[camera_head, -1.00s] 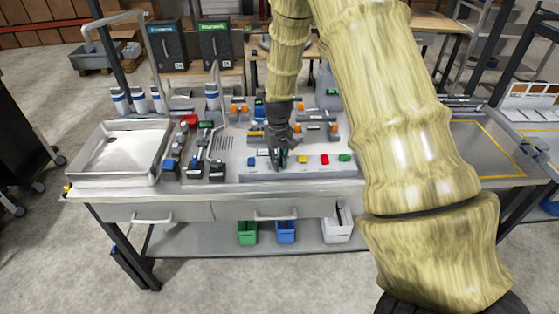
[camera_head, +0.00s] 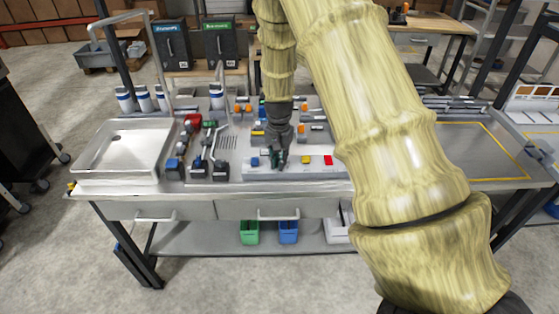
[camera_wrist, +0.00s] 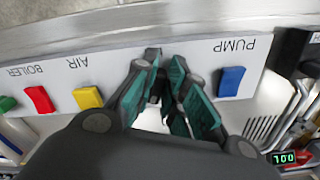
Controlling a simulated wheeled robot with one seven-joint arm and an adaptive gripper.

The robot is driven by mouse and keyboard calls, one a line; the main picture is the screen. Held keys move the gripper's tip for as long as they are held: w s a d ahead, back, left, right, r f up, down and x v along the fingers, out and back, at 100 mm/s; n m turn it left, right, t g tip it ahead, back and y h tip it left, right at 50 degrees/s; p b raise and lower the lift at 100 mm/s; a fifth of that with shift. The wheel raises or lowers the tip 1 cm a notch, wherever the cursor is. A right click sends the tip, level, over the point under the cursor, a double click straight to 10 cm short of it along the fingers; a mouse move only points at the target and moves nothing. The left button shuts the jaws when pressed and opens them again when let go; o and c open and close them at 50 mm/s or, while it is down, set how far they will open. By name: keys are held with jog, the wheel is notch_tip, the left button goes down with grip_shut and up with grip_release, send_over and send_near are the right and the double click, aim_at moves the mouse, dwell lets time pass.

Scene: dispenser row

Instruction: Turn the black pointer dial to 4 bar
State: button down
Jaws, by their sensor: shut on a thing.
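My gripper (camera_wrist: 168,75) is low over the front edge of a pale switch strip (camera_wrist: 60,62), between the yellow switch (camera_wrist: 88,98) and the blue switch (camera_wrist: 230,82). Its teal-lined fingers are drawn together around something that they hide. In the head view my gripper (camera_head: 279,160) points down at the same strip on the bench. I cannot make out the black pointer dial or any bar scale in either view. The strip's readable labels are BOILER, AIR and PUMP, upside down in the wrist view.
A red switch (camera_wrist: 39,100) and a green one (camera_wrist: 7,103) sit beside the yellow one. A small display reading 100 (camera_wrist: 284,158) is at the lower right.

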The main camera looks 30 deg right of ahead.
jog(key=shift+w+r, duration=0.1)
jog(key=shift+w, duration=0.05)
dwell(0.4)
jog(key=c, duration=1.5)
grip_release()
jog(key=shift+o, duration=0.2)
notch_tip(320, 180, up, 12)
